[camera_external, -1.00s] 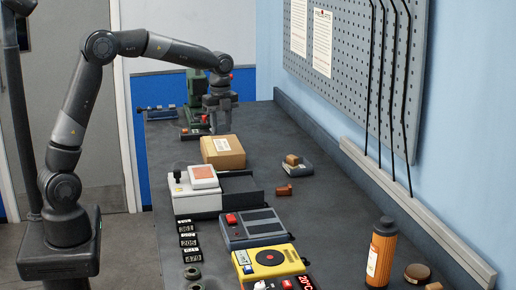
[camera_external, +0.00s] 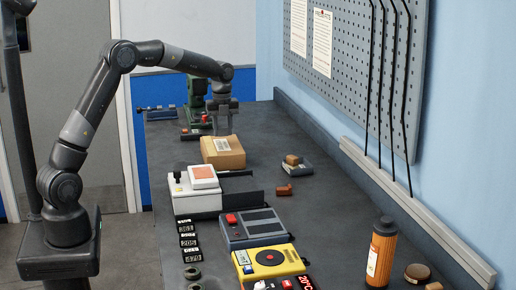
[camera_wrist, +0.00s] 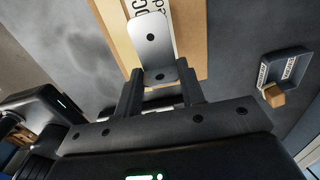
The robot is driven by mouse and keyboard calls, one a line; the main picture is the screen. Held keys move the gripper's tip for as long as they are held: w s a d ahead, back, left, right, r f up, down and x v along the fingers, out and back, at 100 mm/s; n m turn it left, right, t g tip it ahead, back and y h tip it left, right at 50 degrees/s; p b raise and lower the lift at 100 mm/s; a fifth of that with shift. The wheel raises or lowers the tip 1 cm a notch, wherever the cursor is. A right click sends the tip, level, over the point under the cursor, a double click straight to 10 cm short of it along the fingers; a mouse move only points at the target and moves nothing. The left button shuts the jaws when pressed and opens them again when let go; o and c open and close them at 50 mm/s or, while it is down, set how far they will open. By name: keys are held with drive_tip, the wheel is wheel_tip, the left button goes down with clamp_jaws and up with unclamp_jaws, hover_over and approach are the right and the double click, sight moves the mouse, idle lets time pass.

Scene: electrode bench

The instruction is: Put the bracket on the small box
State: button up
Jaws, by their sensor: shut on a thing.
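The bracket (camera_wrist: 152,38) is a grey metal L-shaped plate with dark holes. My gripper (camera_wrist: 160,82) is shut on its lower end in the wrist view. The small box (camera_wrist: 191,45), brown cardboard with a white printed label, lies beyond and below the bracket there. I cannot make out the bracket in that view. Whether it touches the box is unclear.
A white device (camera_external: 193,193) stands in front of the box. A small dark tray (camera_external: 297,168) with a brown block lies to its right, also in the wrist view (camera_wrist: 291,68). A red-handled tool and green equipment (camera_external: 196,88) are behind.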

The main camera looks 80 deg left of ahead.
sight(223, 135)
drive_tip(key=shift+a+f, duration=0.1)
drive_tip(key=shift+f, duration=2)
drive_tip(key=shift+f, duration=0.15)
drive_tip(key=o, duration=1)
